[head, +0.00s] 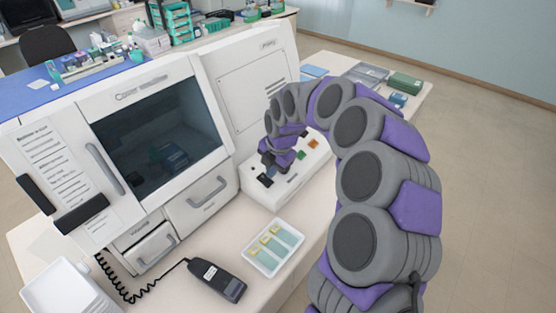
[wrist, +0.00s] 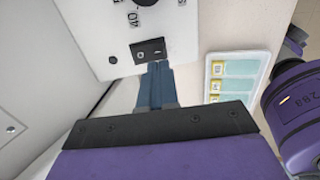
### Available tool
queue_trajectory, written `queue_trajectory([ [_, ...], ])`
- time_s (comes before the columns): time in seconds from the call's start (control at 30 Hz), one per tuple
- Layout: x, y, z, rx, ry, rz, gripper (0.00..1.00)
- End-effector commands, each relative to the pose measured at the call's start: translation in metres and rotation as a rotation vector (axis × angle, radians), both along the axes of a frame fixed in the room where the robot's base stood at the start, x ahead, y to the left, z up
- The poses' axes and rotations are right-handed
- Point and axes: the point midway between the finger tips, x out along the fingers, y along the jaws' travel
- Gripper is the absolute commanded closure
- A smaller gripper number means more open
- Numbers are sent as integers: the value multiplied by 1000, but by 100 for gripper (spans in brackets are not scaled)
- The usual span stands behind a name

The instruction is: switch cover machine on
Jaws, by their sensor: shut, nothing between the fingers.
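The cover machine (head: 215,85) is a large white cabinet with a dark glass window, standing at the left and centre of the head view. A low white control box (head: 290,182) with coloured buttons juts from its right front. A black rocker switch (wrist: 148,51) sits on the box's face in the wrist view. It also shows as a dark patch in the head view (head: 265,180). My gripper (wrist: 158,66) is shut and empty, its blue-grey fingertips right at the switch's lower edge. I cannot tell whether they touch it. The rocker's position is unclear.
A white tray of slides (head: 273,247) and a black corded handset (head: 216,280) lie on the bench in front. A black knob (wrist: 145,2) is near the switch. Boxes and trays (head: 405,83) stand at the back right.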

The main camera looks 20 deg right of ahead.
Motion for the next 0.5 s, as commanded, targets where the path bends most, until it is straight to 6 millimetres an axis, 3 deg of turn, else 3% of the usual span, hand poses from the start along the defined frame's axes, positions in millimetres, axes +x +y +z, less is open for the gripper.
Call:
queue_trajectory([
  [0.03, 1, 0, -13, -1, 6, 1, 100],
  [0.2, 6, 0, -34, 3, 0, -1, 100],
  [0.5, 8, 1, -40, 3, -3, -1, 100],
])
